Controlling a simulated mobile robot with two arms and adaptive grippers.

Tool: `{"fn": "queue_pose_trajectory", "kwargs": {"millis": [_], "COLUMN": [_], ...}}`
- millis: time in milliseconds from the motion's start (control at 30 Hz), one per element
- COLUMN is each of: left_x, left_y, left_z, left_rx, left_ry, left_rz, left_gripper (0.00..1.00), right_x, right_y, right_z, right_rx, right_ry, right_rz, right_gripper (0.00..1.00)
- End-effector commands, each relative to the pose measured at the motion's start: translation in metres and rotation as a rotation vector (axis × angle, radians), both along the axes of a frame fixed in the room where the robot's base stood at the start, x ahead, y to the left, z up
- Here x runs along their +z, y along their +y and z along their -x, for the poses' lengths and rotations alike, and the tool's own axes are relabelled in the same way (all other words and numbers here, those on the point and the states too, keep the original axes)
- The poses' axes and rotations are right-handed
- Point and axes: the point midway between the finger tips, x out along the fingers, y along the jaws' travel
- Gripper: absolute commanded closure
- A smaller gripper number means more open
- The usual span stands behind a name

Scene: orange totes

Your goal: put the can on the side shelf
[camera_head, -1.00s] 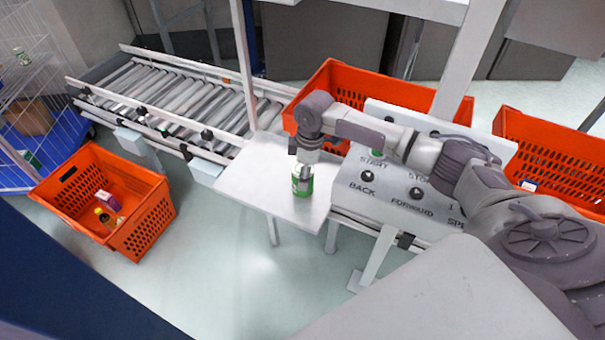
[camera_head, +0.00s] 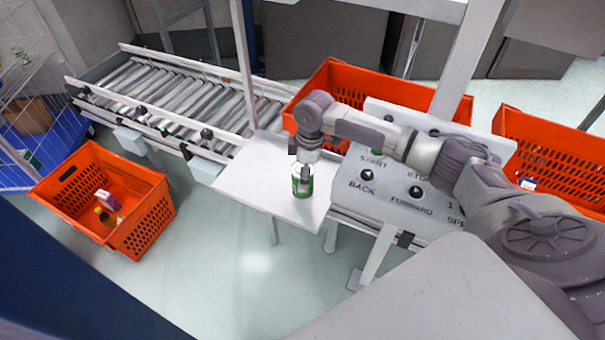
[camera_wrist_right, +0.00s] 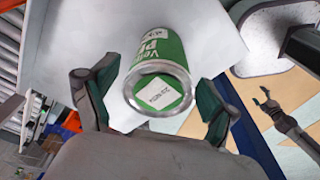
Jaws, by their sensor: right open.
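A green can with a white label (camera_head: 303,187) stands upright on the pale side shelf (camera_head: 250,180) next to the control panel. In the right wrist view the can (camera_wrist_right: 158,75) lies between the two fingers, with its lid towards the camera. My right gripper (camera_head: 303,170) is right over the can. Its fingers (camera_wrist_right: 157,100) are spread on both sides of the can, with gaps visible. The shelf (camera_wrist_right: 75,40) also shows around the can there. My left gripper is not in the head view; a small gripper-like shape at the right of the wrist view cannot be told for certain.
A roller conveyor (camera_head: 185,95) runs to the left of the shelf. An orange tote (camera_head: 120,230) with small items stands on the floor at left. Other orange totes stand behind the panel (camera_head: 345,80) and at right (camera_head: 540,135). The shelf's left part is clear.

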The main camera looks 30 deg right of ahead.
Motion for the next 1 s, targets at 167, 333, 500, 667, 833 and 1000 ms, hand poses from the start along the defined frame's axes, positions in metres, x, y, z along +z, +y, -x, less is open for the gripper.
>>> {"fn": "queue_pose_trajectory", "kwargs": {"millis": [167, 333, 500, 667, 833, 1000], "left_x": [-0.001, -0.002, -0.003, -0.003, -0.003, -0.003], "left_y": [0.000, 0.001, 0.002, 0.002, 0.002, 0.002], "left_z": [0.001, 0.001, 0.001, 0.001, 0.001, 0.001], "left_rx": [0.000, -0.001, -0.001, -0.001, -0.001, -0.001], "left_ry": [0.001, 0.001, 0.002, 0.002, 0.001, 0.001], "left_rz": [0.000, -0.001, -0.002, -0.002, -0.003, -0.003], "left_gripper": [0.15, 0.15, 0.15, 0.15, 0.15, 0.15], "right_x": [0.033, 0.071, 0.099, 0.112, 0.115, 0.115], "right_y": [-0.004, -0.008, -0.010, -0.012, -0.012, -0.012], "right_z": [0.000, 0.003, 0.005, 0.006, 0.006, 0.006], "right_rx": [0.001, 0.000, 0.000, 0.000, 0.000, 0.000], "right_ry": [-0.006, -0.006, -0.004, -0.003, -0.001, -0.001], "right_rz": [0.001, 0.000, 0.000, -0.001, 0.000, 0.000], "right_gripper": [0.14, 0.14, 0.14, 0.14, 0.14, 0.14]}}
